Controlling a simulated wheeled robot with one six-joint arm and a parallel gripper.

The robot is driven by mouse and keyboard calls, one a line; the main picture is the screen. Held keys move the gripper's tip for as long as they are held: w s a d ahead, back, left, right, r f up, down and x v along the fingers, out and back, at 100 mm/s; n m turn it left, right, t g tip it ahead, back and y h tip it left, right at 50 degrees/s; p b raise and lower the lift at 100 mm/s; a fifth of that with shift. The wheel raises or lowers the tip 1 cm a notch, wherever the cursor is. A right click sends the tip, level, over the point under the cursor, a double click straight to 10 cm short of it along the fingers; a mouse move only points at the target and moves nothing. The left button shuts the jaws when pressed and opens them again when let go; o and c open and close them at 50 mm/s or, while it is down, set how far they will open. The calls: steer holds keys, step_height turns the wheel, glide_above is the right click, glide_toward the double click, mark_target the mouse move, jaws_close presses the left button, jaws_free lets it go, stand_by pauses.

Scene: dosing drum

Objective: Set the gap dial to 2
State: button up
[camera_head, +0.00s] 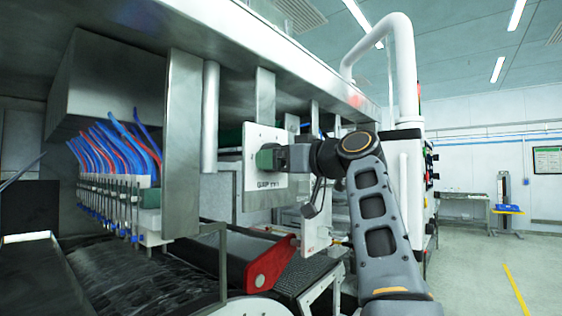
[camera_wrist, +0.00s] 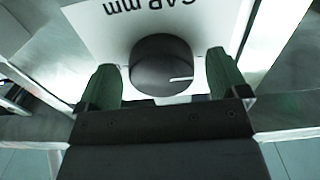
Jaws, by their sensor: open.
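The gap dial (camera_wrist: 160,62) is a dark round knob with a white pointer line on a white plate (camera_wrist: 100,28) lettered "GAP mm". In the wrist view the plate is upside down, and the pointer line points right. My gripper (camera_wrist: 165,75) has its two green fingers on either side of the knob, with a visible space between each finger and the knob. In the head view my gripper (camera_head: 268,158) is at the white plate (camera_head: 262,135), and it hides the dial.
A metal upright (camera_head: 183,140) and a row of valves with blue and red hoses (camera_head: 118,150) stand left of the plate. A red lever (camera_head: 268,265) is below it. A white pipe (camera_head: 405,80) rises at the right.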

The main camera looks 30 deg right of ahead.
steer(key=b+v, duration=0.2)
steer(key=v, duration=1.1)
steer(key=shift+s+d, duration=0.25)
steer(key=shift+s, duration=0.1)
